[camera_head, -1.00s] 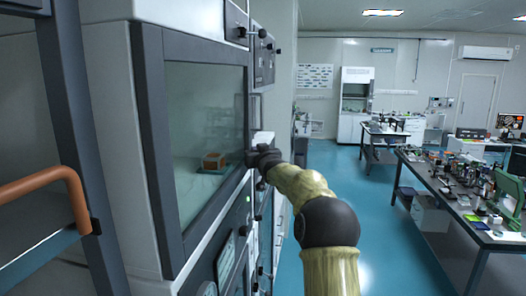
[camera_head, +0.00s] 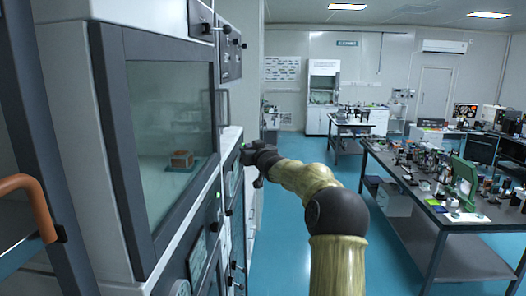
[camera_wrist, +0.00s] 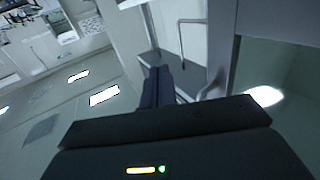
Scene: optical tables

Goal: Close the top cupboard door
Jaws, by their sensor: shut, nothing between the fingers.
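A tall cupboard with a dark-framed glass front (camera_head: 120,140) stands at the left in the head view. The glass pane looks flush with its frame. A small brown box shows behind the glass. I cannot tell from these frames which panel is the top cupboard door or how far it is open. My gripper (camera_head: 250,165) is beside the cupboard's right front edge, with a small gap to it in the picture. In the wrist view my gripper's fingers (camera_wrist: 158,72) are together and empty. A thin bar handle (camera_wrist: 182,42) on a pale panel lies beyond them.
A dark upright frame with an orange handle (camera_head: 35,205) is close at the left. Lower panels with knobs run below the glass. A long table (camera_head: 440,218) with optical equipment stands at the right. Blue floor between is clear.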

